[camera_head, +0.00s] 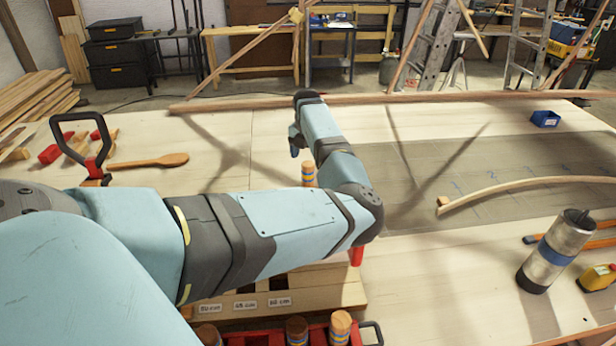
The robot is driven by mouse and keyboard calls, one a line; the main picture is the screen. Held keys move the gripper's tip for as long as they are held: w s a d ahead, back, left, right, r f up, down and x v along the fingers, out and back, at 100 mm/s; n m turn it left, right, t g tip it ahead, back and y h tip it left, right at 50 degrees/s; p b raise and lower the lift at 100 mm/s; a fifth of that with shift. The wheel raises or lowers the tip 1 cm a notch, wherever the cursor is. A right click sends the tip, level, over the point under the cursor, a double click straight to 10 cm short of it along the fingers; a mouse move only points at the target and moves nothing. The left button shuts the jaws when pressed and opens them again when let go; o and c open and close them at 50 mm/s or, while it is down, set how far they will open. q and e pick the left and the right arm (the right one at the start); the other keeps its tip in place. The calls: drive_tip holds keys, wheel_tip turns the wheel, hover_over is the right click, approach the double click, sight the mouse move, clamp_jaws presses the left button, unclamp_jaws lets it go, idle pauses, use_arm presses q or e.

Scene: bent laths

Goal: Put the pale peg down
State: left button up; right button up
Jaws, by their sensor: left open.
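My left arm reaches across the table from the left and bends back at the elbow. My left gripper (294,148) shows only as a small dark part beside the wrist and is open; its fingertips are mostly hidden. A wooden peg with blue and yellow bands (308,173) stands on the table just below and right of it, partly covered by my forearm. They appear apart, though the gap is hard to judge. Several similar banded pegs (340,326) stand in a red carrier (262,338) at the bottom edge. I cannot tell by colour which peg is the pale one. My right gripper is out of view.
A labelled wooden rack (330,290) lies under my arm. Pale table between spoon and peg is clear.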

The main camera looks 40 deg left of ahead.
sight(308, 164)
use_arm(q)
drive_tip(key=shift+w+f+p, duration=0.1)
drive_tip(key=shift+f+p, duration=0.4)
drive_tip(key=shift+f, duration=2.85)
drive_tip(key=c, duration=1.1)
drive_tip(key=shift+r, duration=0.15)
